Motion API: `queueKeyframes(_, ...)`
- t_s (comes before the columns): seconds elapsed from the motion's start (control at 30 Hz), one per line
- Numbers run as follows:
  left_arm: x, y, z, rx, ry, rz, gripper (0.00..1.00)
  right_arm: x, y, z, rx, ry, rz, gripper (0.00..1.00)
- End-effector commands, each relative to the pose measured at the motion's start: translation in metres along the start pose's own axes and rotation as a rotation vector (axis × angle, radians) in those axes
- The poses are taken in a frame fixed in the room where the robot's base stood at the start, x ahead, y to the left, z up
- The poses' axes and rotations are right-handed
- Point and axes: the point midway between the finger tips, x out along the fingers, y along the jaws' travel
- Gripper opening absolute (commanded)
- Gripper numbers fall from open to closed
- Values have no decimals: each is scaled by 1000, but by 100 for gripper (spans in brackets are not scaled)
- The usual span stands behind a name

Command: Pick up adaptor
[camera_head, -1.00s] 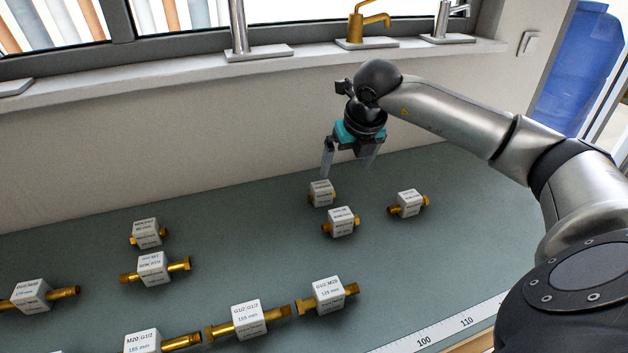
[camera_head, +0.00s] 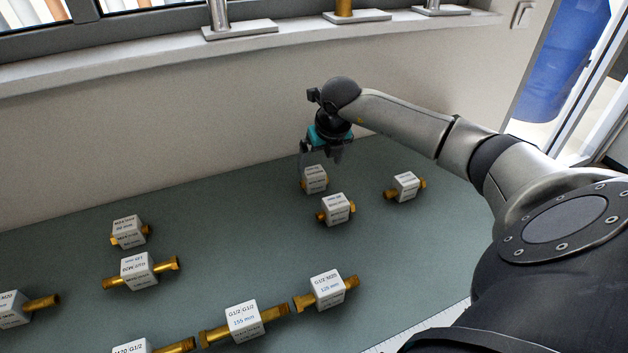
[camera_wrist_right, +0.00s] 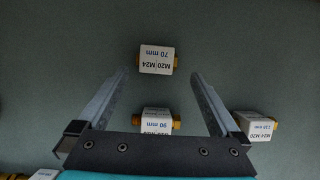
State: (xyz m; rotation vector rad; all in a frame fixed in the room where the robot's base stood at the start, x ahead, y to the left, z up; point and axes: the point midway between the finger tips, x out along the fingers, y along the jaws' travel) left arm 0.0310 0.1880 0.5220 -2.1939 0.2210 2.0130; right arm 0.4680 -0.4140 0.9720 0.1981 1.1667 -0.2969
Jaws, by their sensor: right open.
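Several brass adaptors with white label blocks lie on the grey-green bench. My right gripper (camera_head: 320,160) is open, pointing down at the back adaptor (camera_head: 315,180), its fingers partly behind the block. Close by lie a second adaptor (camera_head: 336,210) and a third one (camera_head: 405,187). In the right wrist view, the open fingers (camera_wrist_right: 158,77) have nothing between their tips. An adaptor labelled M20 M24, 70 mm (camera_wrist_right: 155,60) shows centred just past the tips. A 90 mm adaptor (camera_wrist_right: 157,119) is partly hidden by the gripper body. My left gripper is out of view.
More adaptors lie at the left (camera_head: 128,232) and front (camera_head: 243,321) of the bench (camera_head: 230,215). An M24 M20, 110 mm adaptor (camera_wrist_right: 257,126) lies outside the right finger in the wrist view. The wall (camera_head: 190,130) rises close behind the gripper.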

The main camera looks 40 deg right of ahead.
Motion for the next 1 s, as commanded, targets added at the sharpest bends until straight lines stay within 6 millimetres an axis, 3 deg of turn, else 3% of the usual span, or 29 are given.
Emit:
queueKeyframes(0.43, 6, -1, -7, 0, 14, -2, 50, 47, 6, 4, 2, 0, 0, 100)
queueKeyframes(0.77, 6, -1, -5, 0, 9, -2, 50, 52, 6, 4, 0, -1, 0, 100)
queueKeyframes(1.0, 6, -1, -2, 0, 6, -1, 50, 52, 6, 4, 0, 0, 0, 74)
